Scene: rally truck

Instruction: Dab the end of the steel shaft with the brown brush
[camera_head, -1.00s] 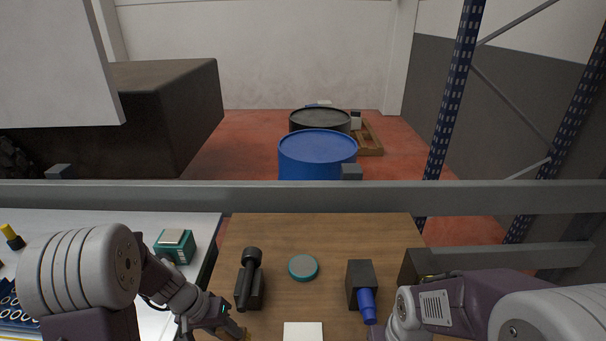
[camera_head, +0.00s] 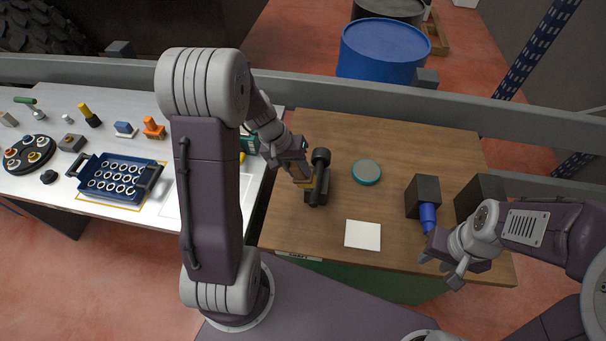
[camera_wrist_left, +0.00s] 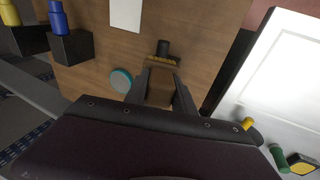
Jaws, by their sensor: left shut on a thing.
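My left gripper (camera_head: 300,175) is shut on the brown brush (camera_head: 304,184). In the left wrist view the brush (camera_wrist_left: 160,92) lies between the fingers (camera_wrist_left: 160,85), its tan bristle edge pointing away from the wrist. A dark shaft (camera_head: 320,158), seemingly the steel shaft, sits on a black stand on the wooden table. The brush is close to the left of the stand. In the left wrist view the shaft's round end (camera_wrist_left: 163,46) shows just beyond the bristles; I cannot tell whether they touch. My right gripper (camera_head: 446,268) appears open and empty at the table's front right.
A teal-rimmed disc (camera_head: 367,172) and a white pad (camera_head: 363,235) lie right of the stand. A black block (camera_head: 424,190) with a blue cylinder (camera_head: 428,215) stands near my right arm. A white table (camera_head: 225,190) at left holds a blue tray (camera_head: 117,160) and several small parts.

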